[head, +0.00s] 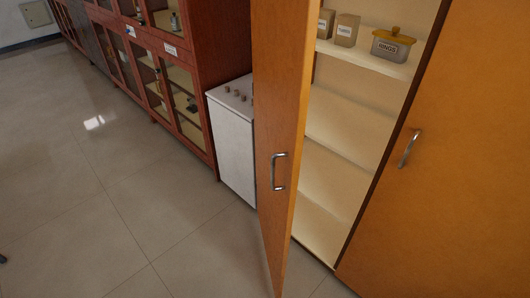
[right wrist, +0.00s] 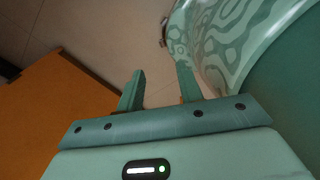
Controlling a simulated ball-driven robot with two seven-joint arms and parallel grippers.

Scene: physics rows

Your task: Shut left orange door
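The left orange door (head: 280,130) stands open in the head view, swung out from the cabinet towards me. Its metal handle (head: 279,171) is on the face turned to the left. My right gripper (right wrist: 160,82) shows in the right wrist view with its two fingers apart and nothing between them. It points over the floor, away from the door handle. An orange panel (right wrist: 50,115) is at the left of that view; I cannot tell which door it is. My left gripper is not in view.
The right orange door (head: 450,170) is shut. Cabinet shelves (head: 340,125) hold labelled containers (head: 392,45) at the top. A white appliance (head: 232,140) stands left of the open door, beside red glass-fronted cabinets (head: 165,80). The tiled floor (head: 90,190) at left is clear.

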